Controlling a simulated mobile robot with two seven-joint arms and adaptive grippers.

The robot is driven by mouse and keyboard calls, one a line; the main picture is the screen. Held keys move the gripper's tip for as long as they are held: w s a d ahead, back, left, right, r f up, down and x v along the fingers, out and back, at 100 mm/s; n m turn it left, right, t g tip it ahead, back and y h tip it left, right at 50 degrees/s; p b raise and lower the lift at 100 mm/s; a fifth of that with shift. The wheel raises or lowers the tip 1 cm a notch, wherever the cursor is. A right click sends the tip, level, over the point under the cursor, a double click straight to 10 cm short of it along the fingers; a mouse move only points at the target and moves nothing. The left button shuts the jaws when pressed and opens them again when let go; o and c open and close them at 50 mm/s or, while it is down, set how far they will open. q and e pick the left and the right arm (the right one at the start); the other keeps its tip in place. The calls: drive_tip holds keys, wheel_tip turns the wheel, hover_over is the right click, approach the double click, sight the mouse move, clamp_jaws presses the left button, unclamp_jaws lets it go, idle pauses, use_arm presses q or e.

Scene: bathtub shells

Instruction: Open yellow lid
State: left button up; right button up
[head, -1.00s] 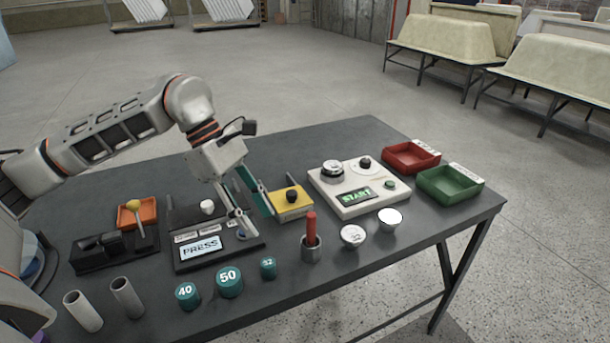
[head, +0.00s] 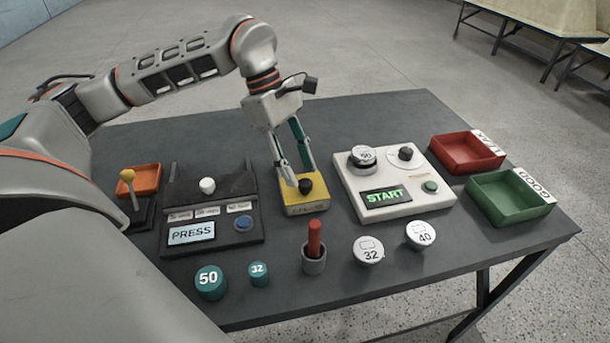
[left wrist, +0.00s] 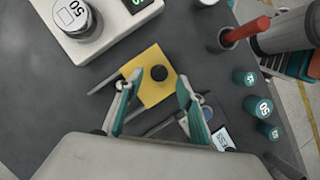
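The yellow lid (head: 306,208) is a small flat yellow piece with a black knob (head: 305,186) on top, in the middle of the table. It also shows in the left wrist view (left wrist: 148,92), with its knob (left wrist: 159,73) close to the fingertips. My left gripper (head: 298,178) points down over the lid, its fingers at the knob. In the left wrist view my left gripper (left wrist: 159,83) has its fingers spread apart, with nothing held between them. I cannot tell whether a fingertip touches the lid. My right gripper is not in view.
A black PRESS panel (head: 250,207) stands left of the lid, a white START box (head: 349,184) right. A red-handled tool in a grey cup (head: 314,262) and several round weights, one marked 50 (head: 210,282), are in front. Red (head: 466,153) and green (head: 510,198) trays stand right.

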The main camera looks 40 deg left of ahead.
sight(305, 182)
use_arm(q)
drive_tip(key=shift+x, duration=0.85)
drive_tip(key=shift+d+f, duration=0.25)
drive_tip(key=shift+f, duration=0.4)
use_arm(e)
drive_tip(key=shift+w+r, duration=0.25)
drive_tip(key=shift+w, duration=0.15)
use_arm(q)
drive_tip(key=shift+c, duration=0.3)
clamp_jaws()
drive_tip(key=shift+w+a+r, duration=0.15)
drive_tip(key=shift+w+a, duration=0.15)
drive_tip(key=w+a, duration=0.4)
drive_tip(key=a, duration=0.1)
drive_tip(key=shift+w+a+p, duration=0.15)
drive_tip(key=shift+w+p, duration=0.1)
drive_tip(key=shift+p, duration=0.1)
drive_tip(key=shift+w+a, duration=0.2)
drive_tip(key=shift+o, duration=0.3)
unclamp_jaws()
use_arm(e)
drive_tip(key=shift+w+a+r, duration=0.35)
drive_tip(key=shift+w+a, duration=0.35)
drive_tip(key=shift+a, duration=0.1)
